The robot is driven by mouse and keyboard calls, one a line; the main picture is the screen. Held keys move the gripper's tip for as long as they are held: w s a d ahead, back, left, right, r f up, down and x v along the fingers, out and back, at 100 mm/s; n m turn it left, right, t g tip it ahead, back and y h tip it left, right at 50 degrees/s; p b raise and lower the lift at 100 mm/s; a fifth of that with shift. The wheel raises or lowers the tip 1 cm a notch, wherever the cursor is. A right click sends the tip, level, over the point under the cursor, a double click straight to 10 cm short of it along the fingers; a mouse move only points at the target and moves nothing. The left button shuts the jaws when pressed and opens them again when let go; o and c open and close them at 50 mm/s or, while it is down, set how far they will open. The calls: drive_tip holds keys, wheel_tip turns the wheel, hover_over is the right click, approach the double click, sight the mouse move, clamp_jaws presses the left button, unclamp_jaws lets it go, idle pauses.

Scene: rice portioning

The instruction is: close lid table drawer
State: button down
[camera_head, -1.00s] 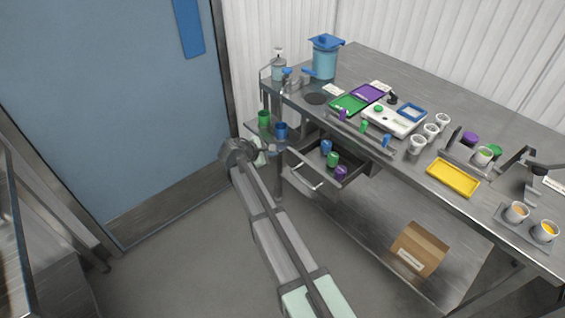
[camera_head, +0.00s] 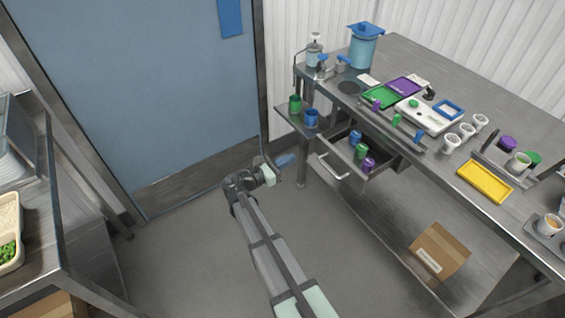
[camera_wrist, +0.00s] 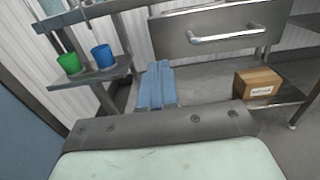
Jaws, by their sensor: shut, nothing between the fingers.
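The lid table drawer (camera_head: 345,178) is pulled out under the left part of the steel table. It holds a blue, a green and a purple item (camera_head: 362,150). Its front with a bar handle (camera_head: 333,168) also faces me at the top of the wrist view (camera_wrist: 232,36). My gripper (camera_head: 289,159) is left of the drawer front in the head view, apart from it. In the wrist view its blue fingers (camera_wrist: 157,75) are together and empty, pointing to the space left of and below the drawer front.
A small side shelf (camera_head: 288,118) with a green cup (camera_head: 295,104) and a blue cup (camera_head: 311,118) juts out left of the drawer. A table leg (camera_head: 301,170) stands between gripper and drawer. A cardboard box (camera_head: 440,252) sits on the lower shelf. The floor ahead is clear.

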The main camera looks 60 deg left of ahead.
sight(317, 145)
drive_tip(key=w, duration=0.9)
drive_tip(key=shift+w, duration=0.25)
drive_tip(key=w, duration=1.6)
drive_tip(key=shift+w, duration=0.1)
drive_tip(key=shift+w+r, duration=0.1)
drive_tip(key=shift+w, duration=0.05)
drive_tip(key=s, duration=1.5)
drive_tip(key=shift+m, duration=0.3)
